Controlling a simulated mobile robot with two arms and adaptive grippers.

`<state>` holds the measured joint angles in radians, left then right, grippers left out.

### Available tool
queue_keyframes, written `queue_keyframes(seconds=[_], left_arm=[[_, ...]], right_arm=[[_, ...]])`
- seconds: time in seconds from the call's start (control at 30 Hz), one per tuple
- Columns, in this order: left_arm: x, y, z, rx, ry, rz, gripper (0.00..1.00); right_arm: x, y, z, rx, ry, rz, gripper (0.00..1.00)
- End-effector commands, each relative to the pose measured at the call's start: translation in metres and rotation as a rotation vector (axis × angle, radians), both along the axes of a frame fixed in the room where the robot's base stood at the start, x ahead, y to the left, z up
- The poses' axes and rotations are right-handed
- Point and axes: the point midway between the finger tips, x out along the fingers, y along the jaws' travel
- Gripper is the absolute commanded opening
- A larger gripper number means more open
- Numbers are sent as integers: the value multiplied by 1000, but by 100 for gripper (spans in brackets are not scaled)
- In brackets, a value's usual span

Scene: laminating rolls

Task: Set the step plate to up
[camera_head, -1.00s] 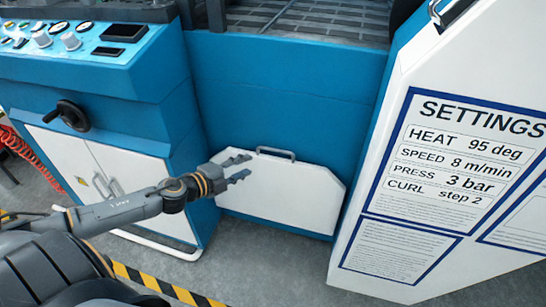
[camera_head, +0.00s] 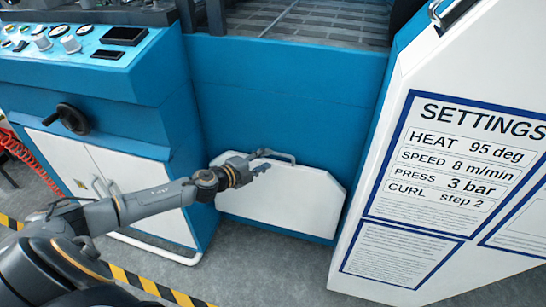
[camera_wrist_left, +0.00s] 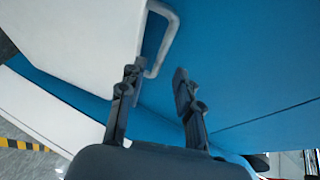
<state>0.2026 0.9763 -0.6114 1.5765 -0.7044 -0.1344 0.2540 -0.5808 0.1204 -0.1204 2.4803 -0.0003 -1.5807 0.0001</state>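The step plate (camera_head: 290,205) is a white panel with cut upper corners, folded flat against the low blue front of the machine. Its grey bar handle (camera_head: 276,155) sits at its top edge and also shows in the left wrist view (camera_wrist_left: 168,40). My left gripper (camera_head: 262,162) is at the plate's upper left, by the handle. In the left wrist view its two fingers (camera_wrist_left: 158,85) are apart, with the handle's near end between or just ahead of the tips. I cannot tell whether they touch it. My right gripper is not in view.
A white settings board (camera_head: 450,190) stands close on the right. A blue control cabinet (camera_head: 80,70) with a black handwheel (camera_head: 72,119) stands on the left. Yellow-black floor tape (camera_head: 150,285) runs below my left arm. The grey floor before the plate is clear.

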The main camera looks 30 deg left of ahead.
Motion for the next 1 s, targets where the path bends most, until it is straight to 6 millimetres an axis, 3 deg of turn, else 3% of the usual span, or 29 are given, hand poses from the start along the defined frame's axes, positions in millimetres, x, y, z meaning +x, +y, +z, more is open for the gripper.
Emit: queue_keyframes(seconds=[0.3,0.73,0.9,1.0], left_arm=[[36,-8,-11,0,-1,-1,34],[42,-10,-13,1,1,-1,34],[42,-9,-13,1,1,-1,0],[42,-9,-13,1,1,-1,0]], right_arm=[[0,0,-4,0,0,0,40],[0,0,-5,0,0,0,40],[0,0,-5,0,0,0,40],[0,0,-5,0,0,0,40]])
